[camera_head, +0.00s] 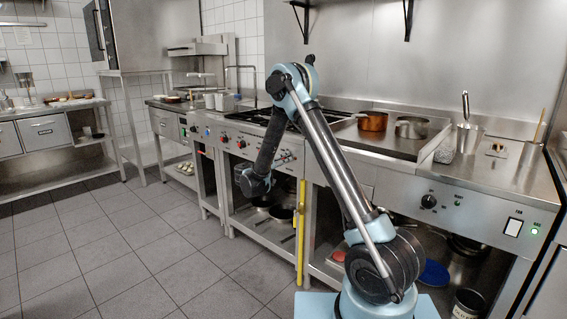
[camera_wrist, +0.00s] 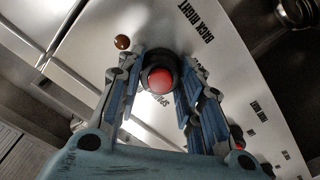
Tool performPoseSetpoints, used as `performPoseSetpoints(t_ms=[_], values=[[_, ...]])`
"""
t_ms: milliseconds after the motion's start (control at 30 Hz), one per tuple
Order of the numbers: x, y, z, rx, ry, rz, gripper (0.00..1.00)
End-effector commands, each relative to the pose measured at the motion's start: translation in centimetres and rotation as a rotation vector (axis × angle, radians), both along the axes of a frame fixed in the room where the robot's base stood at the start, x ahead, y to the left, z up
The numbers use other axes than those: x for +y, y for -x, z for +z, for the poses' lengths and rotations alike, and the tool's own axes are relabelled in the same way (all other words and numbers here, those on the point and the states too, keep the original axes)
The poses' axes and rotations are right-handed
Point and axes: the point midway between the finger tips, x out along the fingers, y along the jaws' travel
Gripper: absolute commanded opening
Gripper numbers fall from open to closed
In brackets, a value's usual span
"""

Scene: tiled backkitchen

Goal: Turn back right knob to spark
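The back right knob (camera_wrist: 160,78) has a dark ring and a red cap, and sits on the pale stove panel (camera_wrist: 215,72). The printed words "BACK RIGHT" (camera_wrist: 195,20) are beside it, and the "SPARK" lettering is partly covered. My gripper (camera_wrist: 158,66) has its fingers spread, one on each side of the knob. Whether the fingers touch it, I cannot tell. In the head view my gripper (camera_head: 255,185) is in front of the stove's front panel (camera_head: 290,156), and the arm hides part of that panel.
A small brown round part (camera_wrist: 122,42) is by the left finger. A yellow vertical bar (camera_head: 300,232) stands right of the open shelf with pans. A copper pot (camera_head: 373,121) stands on the cooktop. The tiled floor (camera_head: 130,250) at left is clear.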

Motion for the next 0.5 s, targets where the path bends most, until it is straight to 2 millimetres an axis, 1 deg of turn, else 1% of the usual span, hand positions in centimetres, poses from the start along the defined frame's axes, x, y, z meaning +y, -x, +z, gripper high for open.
performPoseSetpoints(t_ms=[100, 133, 333, 500], values=[[0.04, -0.03, -0.01, 0.000, 0.000, 0.001, 0.10], [-0.37, -0.04, 0.00, 0.000, 0.000, 0.001, 0.10], [-0.05, -0.04, -0.01, 0.013, 0.017, 0.000, 0.10], [0.01, -0.04, -0.02, 0.056, 0.072, 0.000, 0.10]])
